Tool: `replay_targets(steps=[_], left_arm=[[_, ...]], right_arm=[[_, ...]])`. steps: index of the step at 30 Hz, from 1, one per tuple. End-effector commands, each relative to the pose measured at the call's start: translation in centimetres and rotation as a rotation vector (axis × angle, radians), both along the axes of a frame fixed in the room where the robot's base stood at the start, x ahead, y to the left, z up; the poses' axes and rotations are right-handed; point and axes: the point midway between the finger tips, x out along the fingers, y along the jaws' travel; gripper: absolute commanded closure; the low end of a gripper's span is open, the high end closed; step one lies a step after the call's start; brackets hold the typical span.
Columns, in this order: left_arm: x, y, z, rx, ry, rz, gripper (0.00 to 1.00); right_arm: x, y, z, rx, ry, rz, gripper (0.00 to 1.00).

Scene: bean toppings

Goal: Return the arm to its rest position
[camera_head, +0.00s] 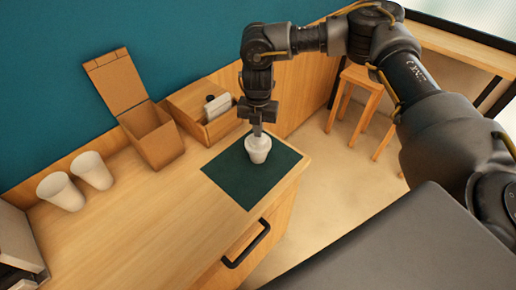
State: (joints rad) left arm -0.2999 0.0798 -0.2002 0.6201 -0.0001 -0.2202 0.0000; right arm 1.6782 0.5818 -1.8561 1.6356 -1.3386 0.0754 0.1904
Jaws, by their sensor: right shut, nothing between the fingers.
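My right arm (405,75) comes in from the right and bends down over the counter. Its gripper (258,132) points straight down at a small white cup (257,151) and is shut, with nothing between the fingers. The fingertips overlap the cup's top in this view; I cannot tell whether they are inside it, touching it or just above it. The cup stands upright on a dark green mat (226,178). My left gripper is not in view.
An open cardboard box (157,143), a wooden box (222,127) and two white cups (62,191) stand on the wooden counter (150,235). A wall is behind. Stools (357,90) stand on the floor at right. The counter's front middle is clear.

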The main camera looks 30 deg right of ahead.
Motion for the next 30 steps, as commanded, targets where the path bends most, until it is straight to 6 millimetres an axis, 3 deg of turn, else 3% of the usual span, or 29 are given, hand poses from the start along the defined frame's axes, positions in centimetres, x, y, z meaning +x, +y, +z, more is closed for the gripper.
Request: replay_targets(steps=[1,6,23,26,29,30], left_arm=[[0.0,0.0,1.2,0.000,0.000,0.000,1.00],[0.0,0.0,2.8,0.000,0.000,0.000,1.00],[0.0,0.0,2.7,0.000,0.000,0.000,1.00],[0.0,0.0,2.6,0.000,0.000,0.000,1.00],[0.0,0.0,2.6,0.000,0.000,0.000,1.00],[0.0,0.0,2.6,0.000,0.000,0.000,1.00]], right_arm=[[0.0,0.0,1.3,0.000,0.000,0.000,1.00],[0.0,0.0,3.3,0.000,0.000,0.000,1.00],[-0.1,0.2,3.1,0.004,0.000,0.004,1.00],[-0.5,2.0,1.8,0.036,-0.007,0.035,1.00],[-1.5,6.1,-0.7,0.118,-0.028,0.091,1.00],[-2.1,8.4,-1.8,0.167,-0.041,0.116,1.00]])
